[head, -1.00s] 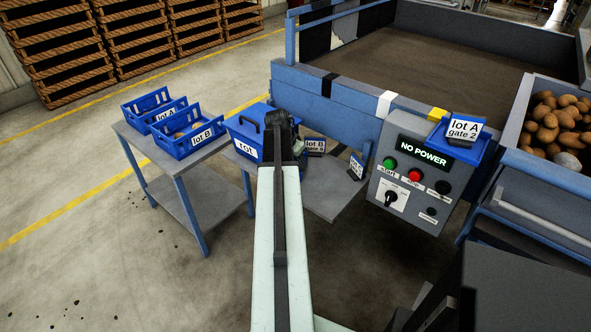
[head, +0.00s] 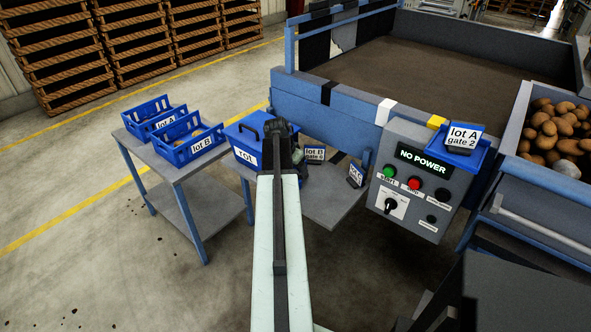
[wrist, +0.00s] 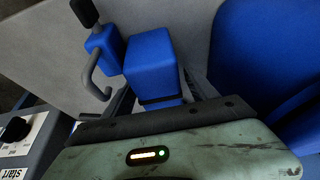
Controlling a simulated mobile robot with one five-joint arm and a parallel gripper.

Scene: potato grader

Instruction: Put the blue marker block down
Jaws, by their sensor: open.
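A blue marker block (wrist: 150,65) is between the fingers of my gripper (wrist: 158,92) in the wrist view, over a grey surface. The fingers are apart, one on each side of it; I cannot tell whether either touches it. In the head view my gripper (head: 283,140) is mostly hidden by my arm, over the low grey table. On that table a block labelled lot B gate 6 (head: 314,154) is just right of my gripper. Another labelled block (head: 355,175) is further right.
Two blue trays (head: 187,140) sit on a side table. The control box (head: 412,185) reads NO POWER and has a lot A gate 2 block (head: 463,138) above it. The table's front edge (head: 325,215) is bare.

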